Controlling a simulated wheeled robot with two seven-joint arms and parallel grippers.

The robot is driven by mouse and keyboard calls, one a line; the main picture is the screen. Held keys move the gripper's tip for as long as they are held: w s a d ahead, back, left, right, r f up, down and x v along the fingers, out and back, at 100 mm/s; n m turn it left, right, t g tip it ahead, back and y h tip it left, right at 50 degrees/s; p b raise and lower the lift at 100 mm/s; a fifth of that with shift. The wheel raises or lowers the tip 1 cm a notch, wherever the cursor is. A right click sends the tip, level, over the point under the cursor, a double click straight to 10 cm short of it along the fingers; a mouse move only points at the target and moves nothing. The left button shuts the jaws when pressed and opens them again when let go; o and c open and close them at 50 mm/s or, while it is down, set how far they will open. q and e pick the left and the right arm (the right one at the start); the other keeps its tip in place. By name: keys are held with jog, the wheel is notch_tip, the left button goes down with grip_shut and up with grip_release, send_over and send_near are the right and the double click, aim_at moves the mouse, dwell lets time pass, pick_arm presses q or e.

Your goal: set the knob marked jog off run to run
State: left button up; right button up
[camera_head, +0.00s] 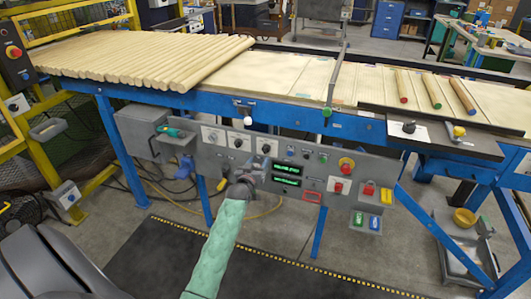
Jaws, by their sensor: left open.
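A grey control panel (325,167) hangs under the front of the blue line. It carries several knobs: black knobs on pale plates at the left (213,137), a second one (238,143) and a third one (266,149), plus a red knob (338,187) further right. The markings are too small to read, so I cannot tell which knob is marked jog off run, or its setting. My left gripper (245,179), on a green-sleeved arm, is open in front of the panel's lower edge, below the second and third knobs. Its fingers are small and dark here. My right gripper is out of view.
Green displays (287,169) sit just right of my left gripper. A red mushroom button on yellow (346,164) and a yellow-handled tool (223,184) are nearby. Wooden rods (130,60) lie on the line above. A dark mat (180,260) covers the floor in front.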

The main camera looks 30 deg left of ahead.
aim_at(264, 151)
pick_arm(q)
jog(key=p+x, duration=0.1)
jog(key=x, duration=0.5)
jog(key=shift+w, duration=0.25)
jog(key=shift+w+a, duration=0.1)
jog(key=shift+w, duration=0.4)
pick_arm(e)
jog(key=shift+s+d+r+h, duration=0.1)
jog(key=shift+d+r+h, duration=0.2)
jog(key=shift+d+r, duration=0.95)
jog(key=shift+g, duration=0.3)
pick_arm(q)
jog(key=shift+c, duration=0.6)
jog(key=c, duration=0.9)
jog(key=shift+o, duration=0.2)
